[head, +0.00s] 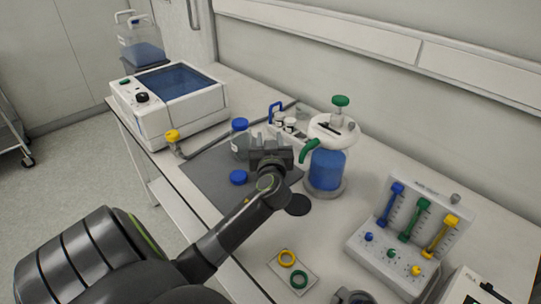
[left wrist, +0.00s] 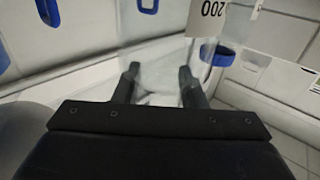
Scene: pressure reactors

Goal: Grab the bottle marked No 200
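A clear bottle with a blue cap (head: 240,124) stands on the grey mat, partly hidden behind my left gripper. In the left wrist view a white label reading 200 (left wrist: 208,12), upside down, shows at the top, on what looks like clear glass. My left gripper (head: 267,146) is just to the right of the blue-capped bottle in the head view. Its two fingers (left wrist: 158,84) are apart in the left wrist view, with the label above the right finger. I cannot tell whether they touch the glass. My right gripper is not clearly seen.
A blue-filled vessel (head: 325,170) with green handles stands close right of my left gripper. A white bath (head: 172,102) stands at the left, and a rack with coloured valves (head: 412,232) at the right. A loose blue cap (head: 238,177) lies on the grey mat (head: 205,172).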

